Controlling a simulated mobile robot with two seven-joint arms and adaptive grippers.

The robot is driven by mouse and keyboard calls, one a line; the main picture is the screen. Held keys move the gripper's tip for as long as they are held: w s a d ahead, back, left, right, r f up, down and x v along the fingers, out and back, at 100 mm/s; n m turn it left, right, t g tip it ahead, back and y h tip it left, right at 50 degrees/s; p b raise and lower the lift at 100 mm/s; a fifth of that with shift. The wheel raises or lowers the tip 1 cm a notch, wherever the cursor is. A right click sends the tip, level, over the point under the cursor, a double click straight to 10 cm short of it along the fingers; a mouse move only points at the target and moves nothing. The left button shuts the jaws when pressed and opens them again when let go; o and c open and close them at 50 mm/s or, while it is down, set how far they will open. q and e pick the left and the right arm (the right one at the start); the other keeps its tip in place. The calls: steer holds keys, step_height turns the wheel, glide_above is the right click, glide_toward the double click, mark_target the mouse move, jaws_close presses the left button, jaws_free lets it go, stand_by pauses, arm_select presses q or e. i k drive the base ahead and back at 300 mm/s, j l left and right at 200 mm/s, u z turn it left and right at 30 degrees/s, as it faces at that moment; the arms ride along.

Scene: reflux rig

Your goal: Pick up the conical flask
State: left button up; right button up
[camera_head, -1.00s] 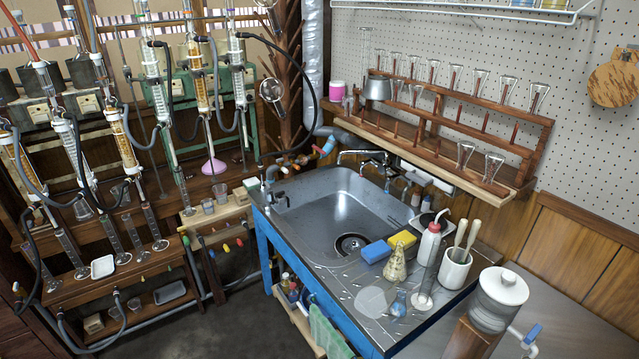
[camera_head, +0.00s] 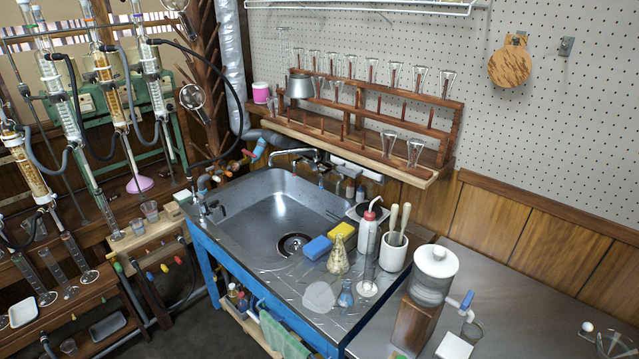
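A cone-shaped vessel (camera_head: 338,258), yellowish and mottled, stands upright on the metal drainboard right of the sink basin; it looks like a conical flask. A small bluish glass flask (camera_head: 345,297) stands just in front of it, nearer the counter's front edge; its exact shape is hard to make out. A clear glass cylinder (camera_head: 369,275) on a round foot stands to their right. Neither of my grippers is in view.
Yellow (camera_head: 343,231) and blue (camera_head: 318,248) sponges lie behind the cone-shaped vessel. A white bottle (camera_head: 368,234) and a white pot (camera_head: 394,253) with wooden handles crowd its right. A round pale disc (camera_head: 319,296) lies left of the bluish flask. A dispenser (camera_head: 433,275) stands farther right.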

mark_target(345, 301)
steer(key=k+j+z, duration=0.1)
steer(key=j+z, duration=0.25)
steer(key=j, duration=2.15)
steer(key=i+l, duration=0.3)
steer(key=i, duration=0.05)
